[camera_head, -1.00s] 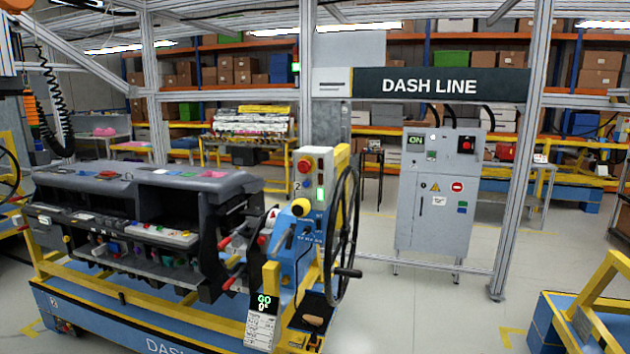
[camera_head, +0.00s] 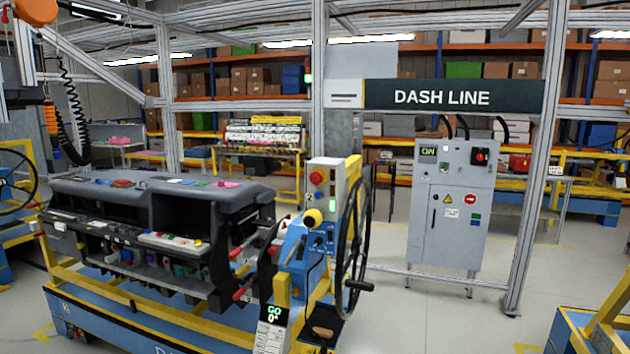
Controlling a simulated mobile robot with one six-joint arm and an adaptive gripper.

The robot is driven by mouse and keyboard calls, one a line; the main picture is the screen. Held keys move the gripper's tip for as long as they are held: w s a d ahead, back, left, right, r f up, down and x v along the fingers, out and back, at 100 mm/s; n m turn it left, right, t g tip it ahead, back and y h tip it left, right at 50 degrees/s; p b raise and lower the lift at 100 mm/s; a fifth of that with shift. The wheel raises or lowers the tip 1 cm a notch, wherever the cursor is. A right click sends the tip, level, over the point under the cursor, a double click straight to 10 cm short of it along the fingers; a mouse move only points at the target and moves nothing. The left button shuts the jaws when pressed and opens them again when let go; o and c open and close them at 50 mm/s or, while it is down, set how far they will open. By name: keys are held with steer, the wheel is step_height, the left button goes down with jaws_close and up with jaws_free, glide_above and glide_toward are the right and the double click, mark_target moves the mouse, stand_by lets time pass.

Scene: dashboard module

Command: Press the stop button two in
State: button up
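A red stop button (camera_head: 317,178) sits on a grey post box (camera_head: 322,200) behind the steering wheel. A small "2" shows on the side of this box, and a green light shows below the button. Whether the button is pressed in is too small to tell. My gripper is not in view.
The dashboard module (camera_head: 150,210) rests on a blue and yellow cart at the left. A large black handwheel (camera_head: 352,250) stands right beside the button box. A grey cabinet (camera_head: 450,205) with another red knob (camera_head: 480,156) stands behind.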

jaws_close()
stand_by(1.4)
